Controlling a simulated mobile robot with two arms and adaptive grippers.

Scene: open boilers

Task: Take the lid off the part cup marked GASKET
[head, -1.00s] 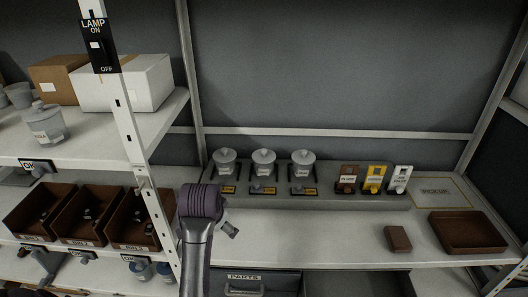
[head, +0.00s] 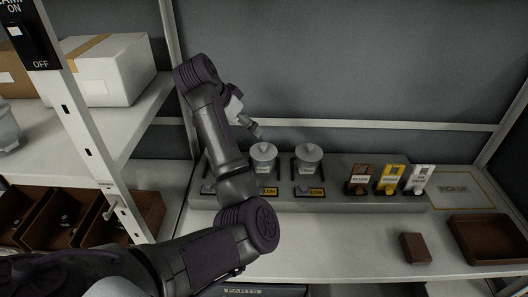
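Two pale lidded part cups show on the grey raised stand, a middle cup (head: 263,158) and a right cup (head: 308,158). Each has a small label that is too small to read, so I cannot tell which is marked GASKET. The left cup of the row is hidden behind my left arm. My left gripper (head: 255,130) is in the air above the hidden left cup's place, just up and left of the middle cup. Its fingers point down and right, and I cannot see whether they are open. My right gripper is not in view.
Brown, yellow and white labelled tags (head: 390,178) stand to the right of the cups. A brown block (head: 415,247) and a brown tray (head: 490,217) are on the bench at right. A white shelf post (head: 85,110) and a cardboard box (head: 110,72) are at left.

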